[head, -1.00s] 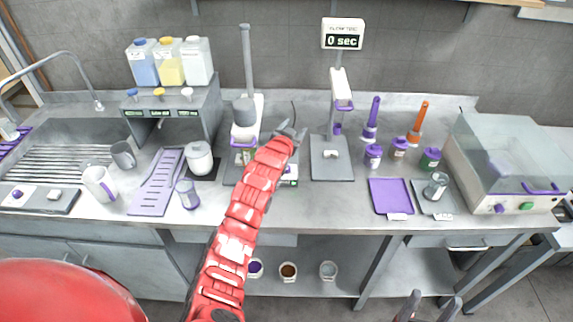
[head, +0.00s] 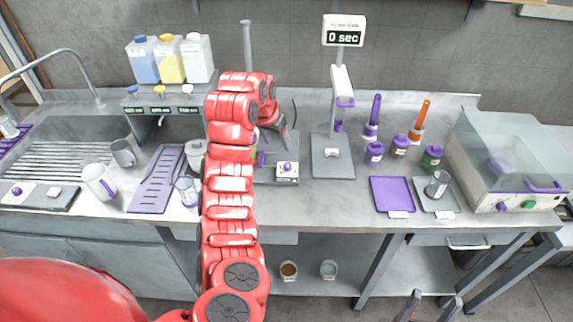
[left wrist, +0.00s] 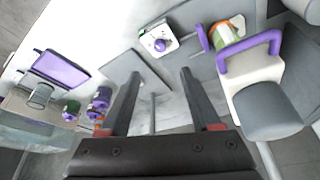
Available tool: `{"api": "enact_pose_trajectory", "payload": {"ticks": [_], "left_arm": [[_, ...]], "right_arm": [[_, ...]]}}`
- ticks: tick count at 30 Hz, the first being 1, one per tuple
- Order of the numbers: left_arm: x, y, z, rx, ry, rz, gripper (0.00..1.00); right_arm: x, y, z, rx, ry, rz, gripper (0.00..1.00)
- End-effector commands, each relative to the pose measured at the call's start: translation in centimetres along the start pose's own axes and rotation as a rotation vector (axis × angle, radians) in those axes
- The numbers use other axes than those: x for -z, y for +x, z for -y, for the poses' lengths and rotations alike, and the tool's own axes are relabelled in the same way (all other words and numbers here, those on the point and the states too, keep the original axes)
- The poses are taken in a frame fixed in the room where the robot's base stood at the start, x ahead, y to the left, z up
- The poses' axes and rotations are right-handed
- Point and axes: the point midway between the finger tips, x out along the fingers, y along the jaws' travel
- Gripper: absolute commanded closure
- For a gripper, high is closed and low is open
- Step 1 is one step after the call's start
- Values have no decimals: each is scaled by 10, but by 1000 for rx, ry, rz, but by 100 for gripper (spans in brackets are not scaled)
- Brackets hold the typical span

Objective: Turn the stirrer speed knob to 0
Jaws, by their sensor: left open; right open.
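The white control box (head: 287,172) with a round purple knob (head: 287,167) sits on the front of the stirrer's grey base. The knob also shows in the left wrist view (left wrist: 160,45), beyond my fingertips. My left gripper (head: 285,135) is open and empty above and behind the box, apart from the knob; its open fingers show in the left wrist view (left wrist: 160,73). The stirrer head (left wrist: 268,108) with its purple handle is at right there. My left arm hides most of the stirrer in the head view. My right gripper (head: 430,304) is open at the bottom edge, away from the bench.
A dispensing stand (head: 332,158) with a "0 sec" display (head: 343,38) stands right of the stirrer. A container with an orange band (left wrist: 226,33) stands beside the box.

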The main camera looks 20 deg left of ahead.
Motion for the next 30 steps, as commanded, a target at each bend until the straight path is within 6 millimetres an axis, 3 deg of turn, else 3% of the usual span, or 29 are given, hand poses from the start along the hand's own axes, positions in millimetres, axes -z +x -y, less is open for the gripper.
{"api": "enact_pose_trajectory", "payload": {"ticks": [17, 20, 24, 30], "left_arm": [[-1, 70, 1, -1, -1, -5, 36], [-2, 95, 0, -2, -3, 1, 36], [1, 119, -1, -1, -1, 1, 36], [2, 141, 0, 0, -1, -3, 36]], "right_arm": [[-7, -43, 2, 0, 0, 0, 36], [-8, -47, 2, 0, 0, 0, 36], [-5, -30, 2, 0, 0, 0, 36], [-4, -26, 1, 0, 0, 0, 36]]}}
